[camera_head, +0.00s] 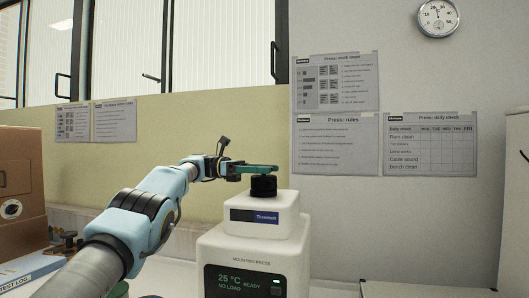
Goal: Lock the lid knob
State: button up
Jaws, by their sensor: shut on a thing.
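The lid knob (263,187) is a black ribbed cap on top of the white mounting press (268,245). The press has a blue label and a dark display reading "25 °C", "NO LOAD" and "READY". My gripper (262,169) reaches in from the left, its green fingers lying level at the top of the knob. The fingers are shut on the knob. The far finger and the exact contact are partly hidden, and I cannot tell how far the knob is turned.
A cardboard box (22,185) and a test log (28,274) are at the left. A pale flat-topped unit (430,289) is at the lower right. Paper notices (335,145) and a round dial (438,17) hang on the wall behind. The space above the press is clear.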

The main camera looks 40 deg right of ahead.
jog(key=shift+r+m+y+p, duration=0.3)
jog(key=shift+r+y+p, duration=0.1)
jog(key=shift+p, duration=1.6)
jog(key=shift+f+p, duration=0.3)
jog(key=shift+p, duration=0.15)
jog(key=o, duration=1.4)
jog(key=shift+f+g+y, duration=0.1)
jog(key=shift+g+y, duration=0.2)
